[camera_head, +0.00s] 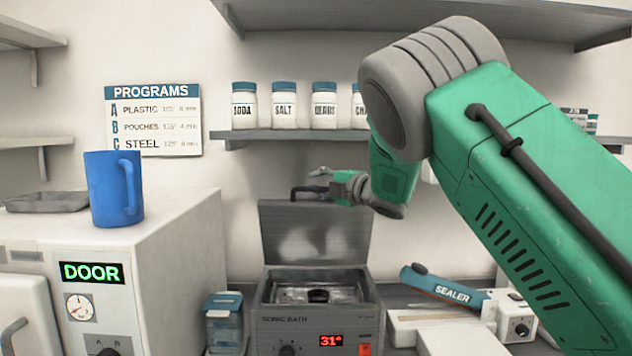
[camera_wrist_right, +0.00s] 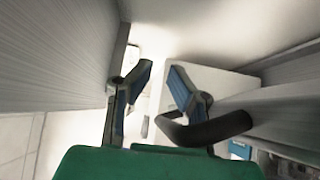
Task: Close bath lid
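The sonic bath (camera_head: 318,318) stands on the counter, its grey lid (camera_head: 315,235) raised upright at the back and its metal basin exposed. A dark handle (camera_head: 298,191) shows at the lid's top edge. My right gripper (camera_head: 320,181) is at that edge, beside the handle. In the right wrist view, the right gripper (camera_wrist_right: 158,80) has its fingers apart with nothing between their tips. The dark curved handle (camera_wrist_right: 208,130) passes close to the right-hand finger; I cannot tell whether they touch. My left gripper is out of view.
A white cabinet with a DOOR display (camera_head: 92,272) stands left, with a blue mug (camera_head: 113,190) and a tray (camera_head: 48,202) on top. A blue-lidded container (camera_head: 224,322) and a sealer (camera_head: 442,288) flank the bath. A shelf of jars (camera_head: 284,106) hangs above.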

